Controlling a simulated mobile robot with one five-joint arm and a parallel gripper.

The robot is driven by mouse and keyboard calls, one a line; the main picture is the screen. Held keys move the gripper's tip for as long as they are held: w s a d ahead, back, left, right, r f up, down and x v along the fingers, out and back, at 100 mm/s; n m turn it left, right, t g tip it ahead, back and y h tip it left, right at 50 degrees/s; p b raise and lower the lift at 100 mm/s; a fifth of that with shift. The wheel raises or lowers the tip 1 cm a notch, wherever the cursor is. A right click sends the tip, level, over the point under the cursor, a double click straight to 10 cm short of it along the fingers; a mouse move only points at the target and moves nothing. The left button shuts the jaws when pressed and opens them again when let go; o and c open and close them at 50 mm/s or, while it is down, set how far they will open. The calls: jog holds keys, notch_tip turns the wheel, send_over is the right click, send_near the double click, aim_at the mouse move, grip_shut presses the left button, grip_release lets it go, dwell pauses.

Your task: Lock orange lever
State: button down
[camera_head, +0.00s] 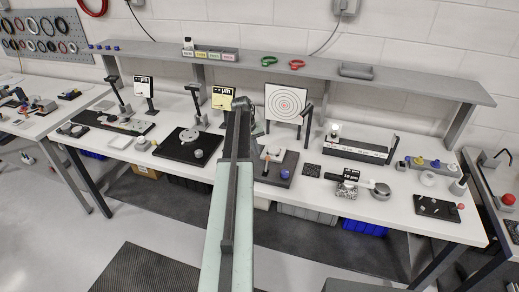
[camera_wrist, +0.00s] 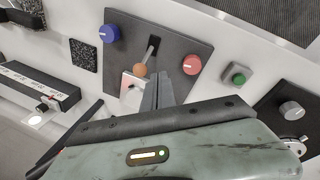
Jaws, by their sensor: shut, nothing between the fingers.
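The mirror fixture is a dark plate (camera_wrist: 165,28) with a blue knob (camera_wrist: 109,33), a red knob (camera_wrist: 191,65) and a slot with a metal lever. The lever ends in an orange ball (camera_wrist: 140,70). A white and grey block (camera_wrist: 131,92) sits just below the ball. My gripper (camera_wrist: 158,88) is shut and empty, with its fingertips close beside the ball; I cannot tell whether they touch it.
A speckled black square (camera_wrist: 83,55) lies beside the fixture. A green button (camera_wrist: 238,75) and a plate with a round grey knob (camera_wrist: 291,110) stand on its other side. A long box with a lit lamp (camera_head: 334,130) stands behind. A target board (camera_head: 286,103) stands at the back.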

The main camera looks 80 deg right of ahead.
notch_tip(320, 180, up, 10)
jog(key=w+d+p, duration=0.2)
jog(key=p, duration=0.7)
jog(key=shift+w+d, duration=0.2)
jog(key=shift+d, duration=0.15)
